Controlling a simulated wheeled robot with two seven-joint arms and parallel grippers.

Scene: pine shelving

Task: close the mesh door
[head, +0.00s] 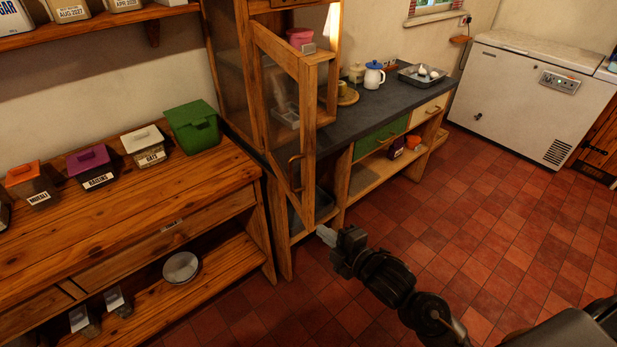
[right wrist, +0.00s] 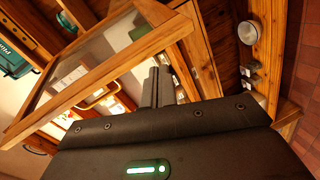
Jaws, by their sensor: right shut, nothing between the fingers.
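The mesh door (head: 278,98) is a tall wooden frame with see-through mesh on a pine cabinet (head: 335,50). It stands open, swung out from the cabinet front. Its wooden handle (head: 292,172) is on the right-hand upright in the head view. In the right wrist view the door frame (right wrist: 88,92) slants across the left and top, beyond the fingers. My right gripper (head: 325,235) is shut and empty, low beside the door's bottom corner. Its fingertips (right wrist: 158,80) look close to the frame, but I cannot tell whether they touch. My left gripper is out of view.
A wooden bench (head: 120,215) with lidded boxes, including a green one (head: 193,125), stands at the left. A dark worktop (head: 365,115) with a white jug (head: 374,75) and tray runs right of the cabinet. A white chest freezer (head: 535,95) stands farther back. Tiled floor (head: 450,210) is clear.

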